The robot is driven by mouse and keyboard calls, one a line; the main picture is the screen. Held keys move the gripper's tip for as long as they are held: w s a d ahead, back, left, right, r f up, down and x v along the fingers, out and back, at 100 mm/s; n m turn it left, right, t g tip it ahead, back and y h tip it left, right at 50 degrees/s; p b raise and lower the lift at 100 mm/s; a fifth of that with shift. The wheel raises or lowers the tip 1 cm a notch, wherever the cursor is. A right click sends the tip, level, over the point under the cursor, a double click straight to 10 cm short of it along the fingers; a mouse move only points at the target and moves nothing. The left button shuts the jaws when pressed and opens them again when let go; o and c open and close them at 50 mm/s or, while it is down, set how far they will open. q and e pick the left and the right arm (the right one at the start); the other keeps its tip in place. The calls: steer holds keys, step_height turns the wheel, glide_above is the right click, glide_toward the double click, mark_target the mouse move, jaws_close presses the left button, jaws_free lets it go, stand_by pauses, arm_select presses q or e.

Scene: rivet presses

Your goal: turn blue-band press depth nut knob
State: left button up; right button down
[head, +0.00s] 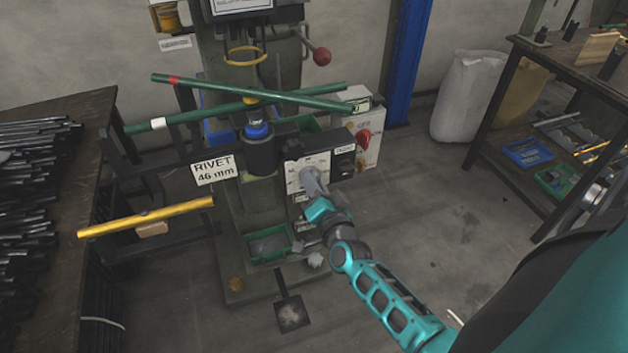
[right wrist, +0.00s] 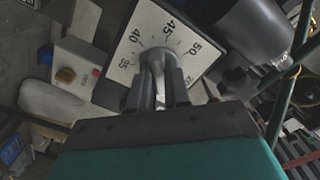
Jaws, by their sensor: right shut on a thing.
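The blue-band press (head: 257,130) stands at the middle, with a blue ring around its dark cylinder. A white dial plate (head: 294,178) is on its front right; in the right wrist view the dial plate (right wrist: 187,30) shows marks 35, 40, 45 and 50. The grey depth nut knob (right wrist: 154,56) sits at the dial's centre, partly hidden by my fingers. My right gripper (head: 313,184) is at the dial; in the right wrist view my right gripper (right wrist: 158,84) is shut on the knob, one finger on each side. The knob's exact reading cannot be told. My left gripper is not in view.
A sign "RIVET 46 mm" (head: 214,170) hangs left of the cylinder. Green bars (head: 250,92) cross in front of the press, and a yellow bar (head: 147,217) lies lower left. A box with a red switch (head: 364,139) is right of the dial. Clear floor (head: 440,220) lies to the right.

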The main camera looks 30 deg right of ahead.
steer(key=c, duration=1.1)
jaws_free()
steer(key=p+v, duration=0.1)
steer(key=v, duration=1.2)
steer(key=shift+d, duration=0.1)
steer(key=s+a+f+n+g+y, duration=0.1)
steer(key=a+n+g+y, duration=0.1)
steer(key=n, duration=0.3)
steer(key=s+a+f+n+g+y+p, duration=0.1)
steer(key=s+a+f+n+g+y, duration=0.1)
steer(key=a+n, duration=0.2)
steer(key=s+a+f+n+g+y+p, duration=0.1)
steer(key=s+a+n+g+y, duration=0.1)
steer(key=n, duration=0.3)
steer(key=shift+a+f+n+g, duration=0.1)
steer(key=shift+a+n+g, duration=0.1)
steer(key=shift+a, duration=0.2)
steer(key=shift+a+f+n+g, duration=0.1)
steer(key=shift+a+f+n, duration=0.1)
steer(key=shift+a, duration=0.2)
